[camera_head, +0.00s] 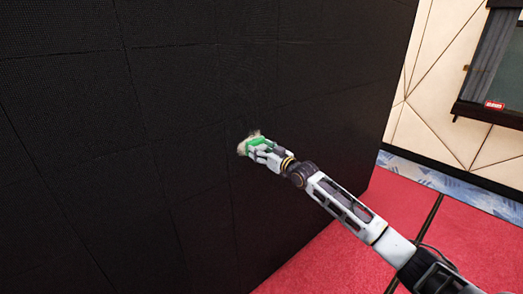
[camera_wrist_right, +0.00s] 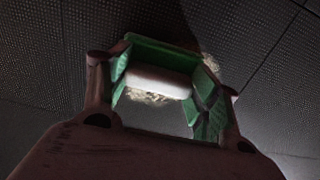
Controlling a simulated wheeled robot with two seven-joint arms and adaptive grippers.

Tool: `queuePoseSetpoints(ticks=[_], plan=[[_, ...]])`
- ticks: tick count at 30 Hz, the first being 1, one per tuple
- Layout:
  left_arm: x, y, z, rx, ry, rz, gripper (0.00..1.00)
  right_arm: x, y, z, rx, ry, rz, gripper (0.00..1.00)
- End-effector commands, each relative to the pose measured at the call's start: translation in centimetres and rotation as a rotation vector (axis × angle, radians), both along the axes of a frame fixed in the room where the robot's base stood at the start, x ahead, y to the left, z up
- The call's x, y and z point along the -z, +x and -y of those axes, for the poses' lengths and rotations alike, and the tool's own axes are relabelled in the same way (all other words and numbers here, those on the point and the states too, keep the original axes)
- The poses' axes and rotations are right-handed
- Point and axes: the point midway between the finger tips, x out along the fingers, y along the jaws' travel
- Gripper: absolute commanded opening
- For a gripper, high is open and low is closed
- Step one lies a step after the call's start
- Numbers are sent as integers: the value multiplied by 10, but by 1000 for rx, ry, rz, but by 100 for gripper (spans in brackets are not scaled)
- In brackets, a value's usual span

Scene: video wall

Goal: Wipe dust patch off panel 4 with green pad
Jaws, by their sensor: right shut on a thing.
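My right gripper (camera_head: 262,150) is shut on the green pad (camera_head: 257,140) and holds it at the face of the black video wall (camera_head: 190,110). In the right wrist view the green pad (camera_wrist_right: 158,52) sits between the two fingers, with a white block-like part (camera_wrist_right: 158,81) in its middle. A beige dust patch (camera_head: 243,147) shows around the pad's edge on the wall panel. Bits of the dust patch (camera_wrist_right: 150,97) also show beside the pad in the right wrist view. The pad covers part of the patch. I cannot read any panel number. My left gripper is not in view.
The black wall is split by thin seams into large panels and ends at the right. Beyond it are a red carpet (camera_head: 400,212), a cream wall (camera_head: 435,75) and a dark-framed window (camera_head: 495,65).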

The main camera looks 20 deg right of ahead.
Motion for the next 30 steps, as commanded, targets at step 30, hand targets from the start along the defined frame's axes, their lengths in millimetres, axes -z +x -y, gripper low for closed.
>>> queuePoseSetpoints(ticks=[30], plan=[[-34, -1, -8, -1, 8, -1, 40, -1, -12, -39, -1, 1, 1, 43]])
